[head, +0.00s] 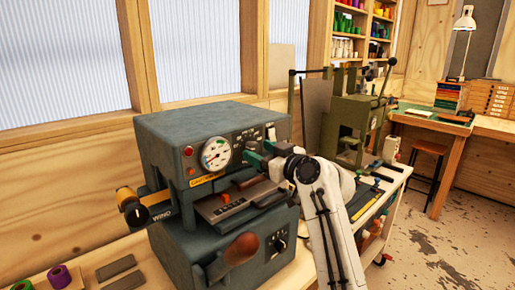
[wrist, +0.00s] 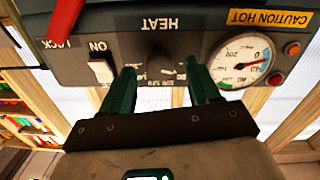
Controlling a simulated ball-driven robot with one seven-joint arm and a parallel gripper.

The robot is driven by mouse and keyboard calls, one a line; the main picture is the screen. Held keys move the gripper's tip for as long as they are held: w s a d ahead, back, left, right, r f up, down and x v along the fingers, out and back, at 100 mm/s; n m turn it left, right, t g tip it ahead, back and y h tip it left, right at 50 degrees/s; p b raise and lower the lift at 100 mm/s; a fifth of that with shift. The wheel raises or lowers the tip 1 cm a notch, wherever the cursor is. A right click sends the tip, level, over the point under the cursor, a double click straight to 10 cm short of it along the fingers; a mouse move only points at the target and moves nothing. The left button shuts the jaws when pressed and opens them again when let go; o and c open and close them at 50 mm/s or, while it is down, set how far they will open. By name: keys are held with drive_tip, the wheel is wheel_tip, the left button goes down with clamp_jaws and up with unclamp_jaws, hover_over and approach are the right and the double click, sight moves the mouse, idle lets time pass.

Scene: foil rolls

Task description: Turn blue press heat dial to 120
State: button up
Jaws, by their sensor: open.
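The blue-grey press (head: 215,117) stands on the bench in the head view, with a white gauge on its front panel. In the wrist view its panel appears upside down, with the word HEAT above the dark heat dial (wrist: 163,60). Part of the dial's number scale shows below it, but the setting is too unclear to read. My gripper (wrist: 161,70) is open, with its green fingers on either side of the dial. Whether they touch it cannot be told. In the head view my gripper (head: 262,158) is at the panel and hides the dial.
A white ON switch (wrist: 101,68), a red lever (wrist: 65,18) and the gauge (wrist: 241,60) flank the dial in the wrist view. In the head view, a wooden-handled lever (head: 240,249) juts out below. An olive-green press (head: 352,125) stands behind my arm.

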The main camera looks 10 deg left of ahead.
drive_tip(key=shift+x, duration=0.9)
drive_tip(key=shift+c, duration=0.2)
drive_tip(key=c, duration=1)
